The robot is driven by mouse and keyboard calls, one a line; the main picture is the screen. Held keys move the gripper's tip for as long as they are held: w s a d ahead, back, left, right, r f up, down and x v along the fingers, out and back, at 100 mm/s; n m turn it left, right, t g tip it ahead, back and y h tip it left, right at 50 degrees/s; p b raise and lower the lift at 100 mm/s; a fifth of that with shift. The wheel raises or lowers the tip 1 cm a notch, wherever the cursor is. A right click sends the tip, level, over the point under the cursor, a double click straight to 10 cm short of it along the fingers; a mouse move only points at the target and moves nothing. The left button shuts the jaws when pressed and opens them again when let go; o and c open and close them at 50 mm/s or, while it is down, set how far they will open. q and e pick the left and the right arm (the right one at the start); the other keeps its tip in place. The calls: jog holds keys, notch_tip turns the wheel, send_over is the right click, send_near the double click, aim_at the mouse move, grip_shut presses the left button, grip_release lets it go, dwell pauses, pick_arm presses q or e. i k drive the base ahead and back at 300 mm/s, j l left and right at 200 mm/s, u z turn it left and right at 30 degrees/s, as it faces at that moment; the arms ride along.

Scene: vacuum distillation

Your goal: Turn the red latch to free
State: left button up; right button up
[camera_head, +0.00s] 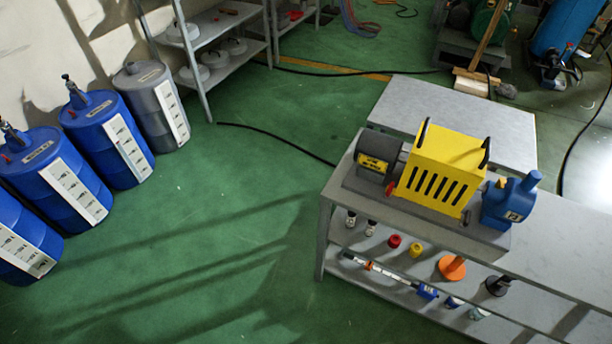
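A small red part (390,188), which looks like the red latch, sits low at the left end of the yellow slotted housing (445,165), beside a dark grey motor-like cylinder (381,150). The housing has black handles on top and rests on a grey base on the metal table. Neither of my grippers is in view.
The metal table (556,235) has a lower shelf with red and yellow pieces, an orange disc (452,268) and a long tool. Blue drums (107,137) and a grey drum (150,105) stand at left. Black hose (275,136) crosses the floor.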

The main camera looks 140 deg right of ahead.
aim_at(390, 189)
jog(key=z, duration=5.35)
